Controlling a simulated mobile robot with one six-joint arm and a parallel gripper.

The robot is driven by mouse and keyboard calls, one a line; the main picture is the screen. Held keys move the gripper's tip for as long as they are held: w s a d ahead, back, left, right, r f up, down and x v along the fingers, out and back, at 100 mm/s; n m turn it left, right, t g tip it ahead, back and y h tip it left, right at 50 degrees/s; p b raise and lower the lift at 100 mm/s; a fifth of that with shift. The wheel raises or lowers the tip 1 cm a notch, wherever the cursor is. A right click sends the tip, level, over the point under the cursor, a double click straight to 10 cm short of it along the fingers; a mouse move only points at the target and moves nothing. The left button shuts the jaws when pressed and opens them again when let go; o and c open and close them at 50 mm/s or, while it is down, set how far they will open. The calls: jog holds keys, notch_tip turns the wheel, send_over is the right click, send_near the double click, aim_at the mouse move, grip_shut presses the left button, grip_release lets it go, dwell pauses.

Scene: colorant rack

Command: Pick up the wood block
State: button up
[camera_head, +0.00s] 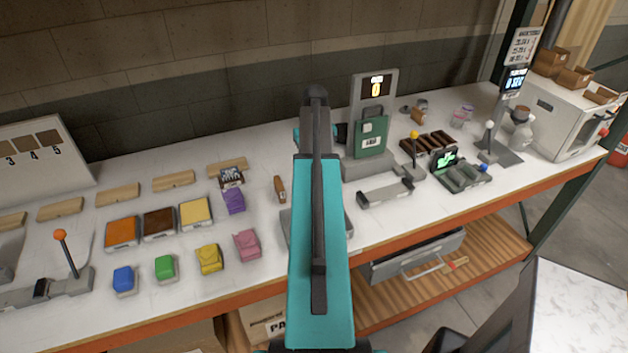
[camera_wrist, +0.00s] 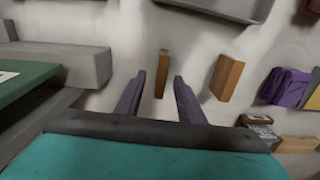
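Two small brown wood blocks lie on the white bench in the wrist view. One narrow wood block (camera_wrist: 162,73) is in line with the gap between my fingertips. A larger wood block (camera_wrist: 226,77) is to the right, outside my fingers; it appears to be the small brown block (camera_head: 280,189) left of my arm in the head view. My gripper (camera_wrist: 159,79) is open, with its two dark fingers apart and nothing touching them that I can see. The head view hides the narrow block and my fingertips behind my teal arm.
A green-fronted machine (camera_head: 370,136) stands close to the right of my arm. A grey tray (camera_wrist: 222,7) lies at the top of the wrist view. A purple packet (camera_wrist: 286,87) and a dark labelled item (camera_wrist: 258,126) lie to the right. Bare bench surrounds the narrow block.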

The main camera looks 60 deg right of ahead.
jog(key=shift+f, duration=0.15)
jog(key=shift+w+f+b, duration=0.1)
jog(key=shift+f+b, duration=1.6)
jog(key=shift+f, duration=0.8)
grip_shut()
